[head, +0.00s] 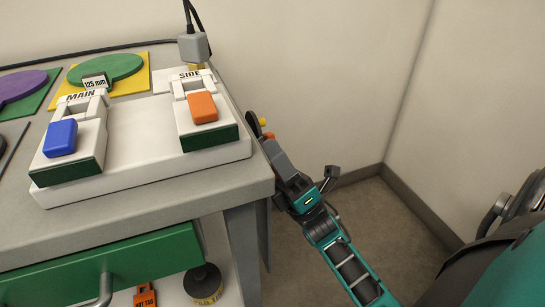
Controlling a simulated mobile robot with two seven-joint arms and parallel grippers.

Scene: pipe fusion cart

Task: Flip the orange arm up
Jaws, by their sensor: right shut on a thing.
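My right gripper (264,142) is beside the right edge of the cart, its arm coming in from the lower right. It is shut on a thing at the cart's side. A small orange piece (269,135) shows at its fingertips; it looks like part of the orange arm, and the rest is hidden behind the gripper and cart edge. A small yellow piece (263,122) is just above it. On the cart top, an orange block (203,107) sits on the white rocker labelled SIDE, apart from the gripper. My left gripper is not in view.
The white panel (150,150) also holds a MAIN rocker with a blue block (60,138). A grey plug (193,47) on a cable stands behind SIDE. A green drawer (110,265) is below. Open floor (370,215) and bare wall (330,70) lie to the right.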

